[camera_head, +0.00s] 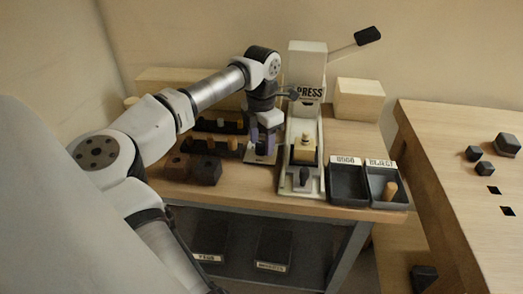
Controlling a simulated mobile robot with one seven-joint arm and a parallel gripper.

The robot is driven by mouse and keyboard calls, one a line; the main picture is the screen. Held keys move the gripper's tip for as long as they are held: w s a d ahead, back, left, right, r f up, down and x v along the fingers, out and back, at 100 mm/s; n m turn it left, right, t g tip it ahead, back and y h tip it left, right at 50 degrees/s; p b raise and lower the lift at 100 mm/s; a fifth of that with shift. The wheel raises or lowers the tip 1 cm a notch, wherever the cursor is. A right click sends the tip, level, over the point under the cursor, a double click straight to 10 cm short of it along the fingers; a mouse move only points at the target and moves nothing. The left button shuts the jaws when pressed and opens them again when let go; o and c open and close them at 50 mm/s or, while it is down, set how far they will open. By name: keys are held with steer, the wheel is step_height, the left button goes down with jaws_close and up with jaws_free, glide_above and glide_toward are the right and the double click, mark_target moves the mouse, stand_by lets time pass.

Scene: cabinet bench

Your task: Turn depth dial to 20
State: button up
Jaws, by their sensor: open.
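My gripper (263,150) points down over the bench just left of the white press (307,72), and it is open. Its fingers are close above a small pale plate (258,160) on the bench. I cannot make out a depth dial or any scale number; the gripper covers most of that spot. The press has a lever with a black handle (368,36) reaching up to the right.
Right of the press are a dark tray labelled GOOD (349,197) and a REJECT tray (376,190) holding a wooden peg (390,190). Left are dark blocks (206,171) and peg racks (218,127). Wooden boxes (360,100) stand behind. Another bench (450,150) is at right.

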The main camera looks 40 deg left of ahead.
steer(key=shift+f, duration=0.3)
steer(key=c, duration=1)
steer(key=shift+m, duration=0.3)
steer(key=m+p, duration=0.1)
steer(key=m, duration=0.4)
steer(key=shift+r+p, duration=0.1)
steer(key=shift+p, duration=0.25)
steer(key=m+p, duration=0.1)
steer(key=m, duration=0.5)
steer(key=shift+m, duration=0.3)
